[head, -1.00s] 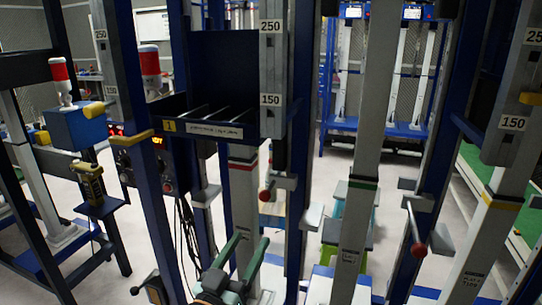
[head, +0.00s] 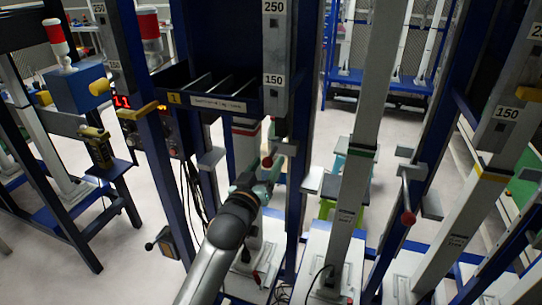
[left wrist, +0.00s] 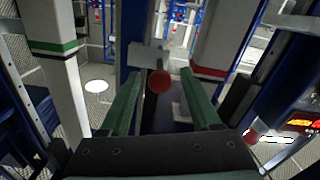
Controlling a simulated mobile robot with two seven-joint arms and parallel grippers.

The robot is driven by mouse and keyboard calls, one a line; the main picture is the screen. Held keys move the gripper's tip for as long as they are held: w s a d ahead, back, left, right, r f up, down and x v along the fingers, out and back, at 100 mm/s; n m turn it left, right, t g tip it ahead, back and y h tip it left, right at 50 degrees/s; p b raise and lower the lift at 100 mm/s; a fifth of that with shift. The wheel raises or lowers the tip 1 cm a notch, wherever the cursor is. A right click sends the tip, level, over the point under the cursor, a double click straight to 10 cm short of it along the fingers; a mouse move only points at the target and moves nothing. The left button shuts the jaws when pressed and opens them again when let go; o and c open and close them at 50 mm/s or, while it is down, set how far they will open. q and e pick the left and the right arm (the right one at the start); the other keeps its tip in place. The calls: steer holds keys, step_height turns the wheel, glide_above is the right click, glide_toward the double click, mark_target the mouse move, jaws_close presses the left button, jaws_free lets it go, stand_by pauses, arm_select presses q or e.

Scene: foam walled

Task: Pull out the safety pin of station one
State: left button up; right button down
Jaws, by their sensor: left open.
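The station one safety pin shows as a red ball knob (head: 267,162) on a grey bracket of the station column, below the bin rack marked 1. In the left wrist view the red knob (left wrist: 159,81) stands between the tips of the green fingers, in line with the gap. My left gripper (head: 266,178) is open, right at the knob, with space on both sides of it in the wrist view. I cannot tell how deep the knob lies between the fingers. The pin's shaft is hidden behind the knob. My right gripper is not seen.
A blue bin rack (head: 215,103) hangs above my left gripper. Blue uprights and grey posts crowd both sides. A second red-knobbed lever (head: 408,218) is on the column to the right. A yellow-grey hand tool (head: 97,148) stands on a shelf at left.

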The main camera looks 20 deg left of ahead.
mark_target(271, 155)
arm_select(q)
steer(key=shift+w, duration=1.8)
jaws_close()
